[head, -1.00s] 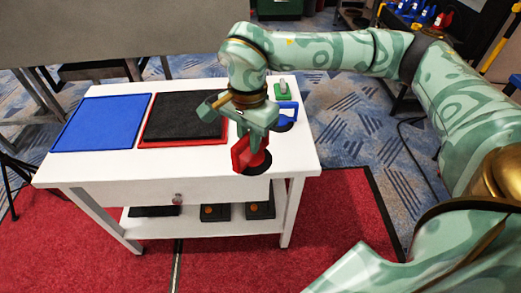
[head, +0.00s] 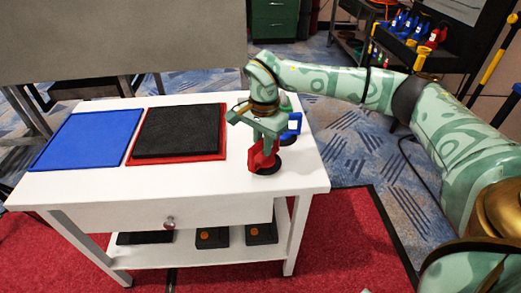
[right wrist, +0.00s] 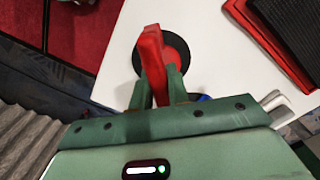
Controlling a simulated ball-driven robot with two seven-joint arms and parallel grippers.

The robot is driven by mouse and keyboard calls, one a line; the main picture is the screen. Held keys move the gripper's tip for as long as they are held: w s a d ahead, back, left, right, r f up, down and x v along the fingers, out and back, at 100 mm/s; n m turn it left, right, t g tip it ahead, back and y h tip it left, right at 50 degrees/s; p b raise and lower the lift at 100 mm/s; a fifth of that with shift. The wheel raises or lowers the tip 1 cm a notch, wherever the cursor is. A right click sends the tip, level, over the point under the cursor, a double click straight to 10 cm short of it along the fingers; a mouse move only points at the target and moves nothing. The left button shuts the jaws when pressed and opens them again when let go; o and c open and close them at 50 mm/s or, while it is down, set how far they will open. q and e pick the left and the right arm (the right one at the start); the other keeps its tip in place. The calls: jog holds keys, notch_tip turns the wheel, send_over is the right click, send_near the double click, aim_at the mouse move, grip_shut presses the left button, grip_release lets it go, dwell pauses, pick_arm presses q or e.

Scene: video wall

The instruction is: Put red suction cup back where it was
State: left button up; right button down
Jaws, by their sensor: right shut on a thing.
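The red suction cup (head: 262,157), with a red handle and a black round pad, is in my right gripper (head: 268,138). The gripper is shut on the handle from above. The pad is over the white table (head: 200,178) near its right end; I cannot tell whether it touches the top. In the right wrist view the red handle (right wrist: 153,55) stands between the fingers (right wrist: 156,88), with the black pad beyond it. A blue suction cup (head: 293,124) stands just behind, partly hidden by the gripper. My left gripper is not in view.
A blue panel (head: 75,140) and a black panel on a red tray (head: 222,155) lie on the table to the left. A tool bench (head: 415,50) at the back right holds several blue suction cups and a red one (head: 436,38). The table's front right is clear.

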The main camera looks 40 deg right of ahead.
jog(key=shift+w+f, duration=0.1)
jog(key=shift+f, duration=0.7)
jog(key=shift+r, duration=0.3)
jog(key=c, duration=1.3)
grip_release()
jog(key=shift+f, duration=0.15)
jog(key=shift+c, duration=0.2)
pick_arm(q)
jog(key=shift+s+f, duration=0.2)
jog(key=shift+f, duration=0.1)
